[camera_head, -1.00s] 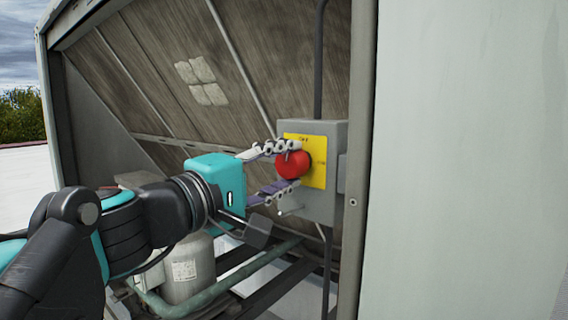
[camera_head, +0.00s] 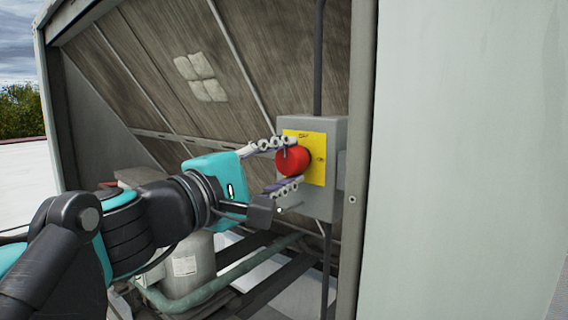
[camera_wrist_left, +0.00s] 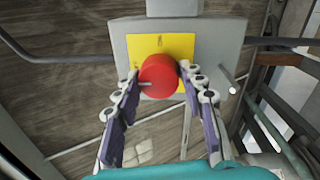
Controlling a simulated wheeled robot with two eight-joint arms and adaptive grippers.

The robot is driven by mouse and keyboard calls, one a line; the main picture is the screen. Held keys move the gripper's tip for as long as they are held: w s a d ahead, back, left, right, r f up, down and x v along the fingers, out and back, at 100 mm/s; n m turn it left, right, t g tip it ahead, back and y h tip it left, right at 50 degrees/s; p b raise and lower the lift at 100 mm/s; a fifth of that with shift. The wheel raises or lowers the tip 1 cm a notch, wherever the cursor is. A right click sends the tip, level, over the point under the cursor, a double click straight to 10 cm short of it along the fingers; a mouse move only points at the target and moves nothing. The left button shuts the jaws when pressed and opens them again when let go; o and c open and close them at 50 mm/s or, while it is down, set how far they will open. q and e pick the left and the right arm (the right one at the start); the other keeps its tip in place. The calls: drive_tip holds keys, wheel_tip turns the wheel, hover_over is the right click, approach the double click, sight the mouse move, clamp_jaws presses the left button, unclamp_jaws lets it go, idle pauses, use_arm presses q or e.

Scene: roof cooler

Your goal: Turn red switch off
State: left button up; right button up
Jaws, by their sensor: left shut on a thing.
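The red switch (camera_head: 292,161) is a round knob on a yellow plate (camera_head: 318,150), fixed to the front of a grey box (camera_head: 322,205). My left gripper (camera_head: 287,163) reaches it from the left, with one finger above the knob and one below. In the left wrist view the red switch (camera_wrist_left: 158,76) sits between the fingertips of my left gripper (camera_wrist_left: 160,84), and the fingers are shut on it. A pale line marks the knob's face there. The small labels on the plate are too blurred to read. My right gripper is not in view.
A large pale panel (camera_head: 465,160) stands close on the right, with a metal post (camera_head: 357,150) at its edge. Below the arm are a grey tank (camera_head: 188,265) and green pipes (camera_head: 235,280). A dark conduit (camera_head: 319,60) runs up from the box.

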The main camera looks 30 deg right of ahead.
use_arm(q)
drive_tip(key=o, duration=1.2)
drive_tip(key=shift+w, duration=0.1)
drive_tip(key=shift+c, duration=0.2)
drive_tip(key=v, duration=1.2)
drive_tip(key=shift+f, duration=0.1)
drive_tip(key=w+a+f+m+y+b, duration=0.1)
drive_tip(key=a+f+y+b, duration=0.4)
drive_tip(key=f, duration=1.2)
drive_tip(key=w+a+f+m+b, duration=0.1)
drive_tip(key=a+f+m+b, duration=0.1)
drive_tip(key=f+b, duration=1.1)
drive_tip(key=w+a+f+m+y+b, duration=0.1)
drive_tip(key=w+a+f+y+b, duration=0.15)
drive_tip(key=f, duration=1.85)
drive_tip(key=s+a+f+m+y+b, duration=0.1)
drive_tip(key=a+f+y+b, duration=0.2)
drive_tip(key=f, duration=1)
drive_tip(key=s+a+f+y+b, duration=0.2)
drive_tip(key=a+f+y+b, duration=0.1)
drive_tip(key=a+f+b, duration=0.5)
drive_tip(key=s+a+f+m+y+b, duration=0.1)
drive_tip(key=a+f+y+b, duration=0.3)
drive_tip(key=a+f, duration=0.6)
wheel_tip(320, 180, down, 9)
drive_tip(key=shift+s+r+m+b, duration=0.1)
drive_tip(key=shift+s+m+b, duration=0.2)
drive_tip(key=shift+b, duration=0.8)
